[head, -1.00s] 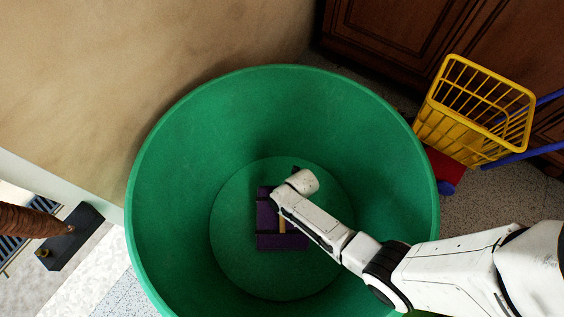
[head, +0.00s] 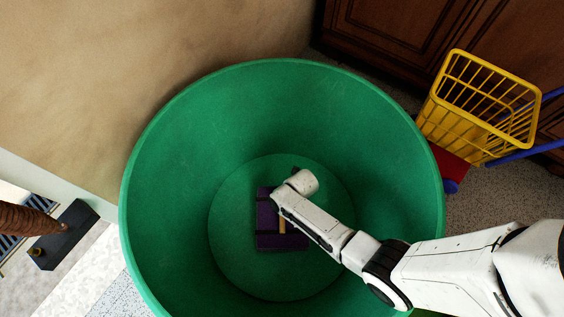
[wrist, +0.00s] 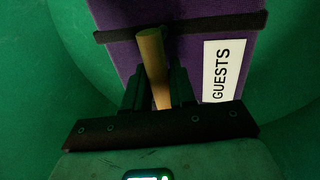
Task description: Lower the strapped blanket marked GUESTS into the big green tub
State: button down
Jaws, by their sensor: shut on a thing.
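The big green tub (head: 165,150) fills the middle of the head view, and its green wall also surrounds the wrist view (wrist: 285,60). The purple blanket (head: 266,228) is inside the tub's outline, over the round floor. In the wrist view the blanket (wrist: 180,65) shows a dark strap, a wooden handle (wrist: 152,60) and a white label reading GUESTS (wrist: 222,72). My gripper (wrist: 155,90) is shut on the wooden handle. In the head view my arm hides part of the blanket and the jaws. I cannot tell whether the blanket touches the tub floor.
A yellow wire basket (head: 480,105) on a cart with blue bars stands right of the tub. Dark wooden panelling (head: 390,30) is behind it. A tan wall (head: 120,70) borders the tub at upper left. A dark block (head: 64,235) lies at lower left.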

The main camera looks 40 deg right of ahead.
jog(key=shift+f, duration=0.15)
jog(key=c, duration=0.5)
grip_release()
jog(key=p+v, duration=0.6)
jog(key=v, duration=0.4)
jog(key=shift+s+d+r, duration=0.1)
jog(key=shift+s+r, duration=0.05)
jog(key=shift+r, duration=0.2)
